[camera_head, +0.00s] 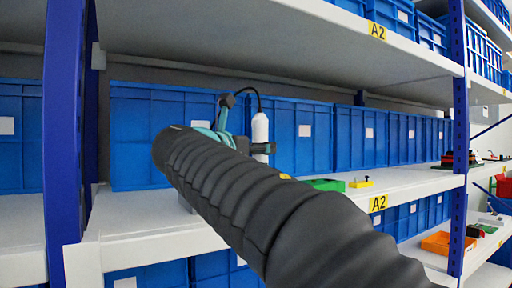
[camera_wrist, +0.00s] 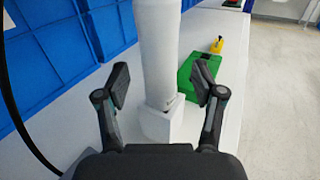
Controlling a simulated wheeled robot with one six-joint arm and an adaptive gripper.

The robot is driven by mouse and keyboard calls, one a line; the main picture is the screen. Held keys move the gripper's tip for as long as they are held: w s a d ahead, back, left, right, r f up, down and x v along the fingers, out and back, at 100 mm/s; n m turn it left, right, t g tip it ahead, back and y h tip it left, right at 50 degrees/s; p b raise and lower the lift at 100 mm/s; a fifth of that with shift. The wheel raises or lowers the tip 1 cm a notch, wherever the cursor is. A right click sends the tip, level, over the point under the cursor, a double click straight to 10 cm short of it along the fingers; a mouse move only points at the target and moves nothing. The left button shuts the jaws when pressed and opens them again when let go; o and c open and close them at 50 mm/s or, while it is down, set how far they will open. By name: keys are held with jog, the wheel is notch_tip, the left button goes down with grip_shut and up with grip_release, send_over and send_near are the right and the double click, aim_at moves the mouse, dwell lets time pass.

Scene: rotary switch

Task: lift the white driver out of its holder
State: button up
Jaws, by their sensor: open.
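The white driver (camera_wrist: 156,45) stands upright in the wrist view, its lower end in a small white block-like holder (camera_wrist: 162,124). My gripper (camera_wrist: 163,87) is open, with one finger on each side of the driver and visible gaps between the fingers and the driver. In the head view the driver (camera_head: 260,130) shows above the shelf, partly behind my arm. My gripper (camera_head: 262,148) shows beside it there. The holder is hidden behind my arm in the head view.
A green block (camera_wrist: 200,78) lies just right of the driver, with a yellow item (camera_wrist: 217,45) beyond it. Blue crates (camera_head: 165,135) line the back of the shelf (camera_head: 400,186). A black cable (camera_wrist: 18,115) hangs at the left of the wrist view.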

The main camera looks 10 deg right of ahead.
jog(key=shift+x, duration=1.15)
grip_shut()
notch_tip(320, 180, up, 10)
jog(key=p, duration=0.3)
jog(key=shift+p, duration=0.3)
jog(key=c, duration=0.6)
grip_release()
grip_shut()
